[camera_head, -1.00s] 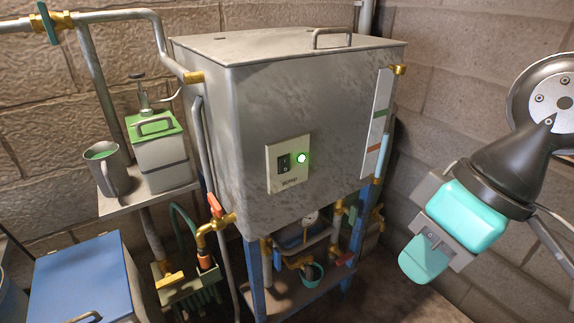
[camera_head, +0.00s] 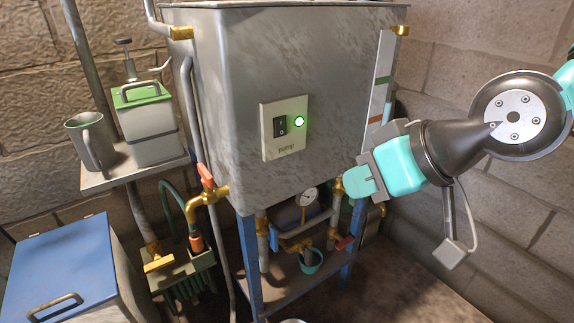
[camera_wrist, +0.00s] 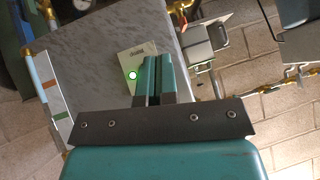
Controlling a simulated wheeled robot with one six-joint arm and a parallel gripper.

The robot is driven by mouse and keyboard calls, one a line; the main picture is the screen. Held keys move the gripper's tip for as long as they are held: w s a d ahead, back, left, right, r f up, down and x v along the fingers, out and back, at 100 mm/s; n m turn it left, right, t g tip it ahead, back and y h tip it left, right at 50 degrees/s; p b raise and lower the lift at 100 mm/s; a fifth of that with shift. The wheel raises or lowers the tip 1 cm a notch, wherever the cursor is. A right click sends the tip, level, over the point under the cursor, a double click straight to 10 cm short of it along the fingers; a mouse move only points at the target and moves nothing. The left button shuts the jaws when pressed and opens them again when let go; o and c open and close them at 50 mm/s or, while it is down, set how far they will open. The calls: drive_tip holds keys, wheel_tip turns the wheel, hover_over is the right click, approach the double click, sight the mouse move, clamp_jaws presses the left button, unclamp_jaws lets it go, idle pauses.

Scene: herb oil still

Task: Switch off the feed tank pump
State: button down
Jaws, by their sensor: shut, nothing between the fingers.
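The metal feed tank (camera_head: 230,90) stands in the middle of the head view on a blue frame. Its front carries a cream pump plate (camera_head: 271,143) with a black rocker switch (camera_head: 280,127) and a lit green lamp (camera_head: 299,122). My gripper (camera_head: 352,184) is shut and empty, in front of the tank's lower right side, right of and below the plate, apart from it. In the wrist view my fingers (camera_wrist: 154,75) point toward the plate (camera_wrist: 128,60), which looks upside down. The lamp (camera_wrist: 132,75) glows there too; the fingers hide the switch.
A shelf (camera_head: 120,178) at left holds a mug (camera_head: 88,140) and a green-topped can (camera_head: 148,125). A blue-lidded box (camera_head: 62,262) stands front left.

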drive_tip(key=w+a+f+t+y+b, duration=0.1)
drive_tip(key=w+f+t+y+b, duration=0.1)
drive_tip(key=w+t+b, duration=0.6)
drive_tip(key=shift+f, duration=0.45)
drive_tip(key=shift+w, duration=0.15)
drive_tip(key=p, duration=1.5)
approach(281, 137)
drive_tip(key=x, duration=0.5)
drive_tip(key=shift+a+r, duration=0.35)
drive_tip(key=shift+a, duration=0.05)
drive_tip(key=shift+w+a+f, duration=0.2)
drive_tip(key=shift+w+a, duration=0.05)
drive_tip(key=shift+w, duration=0.2)
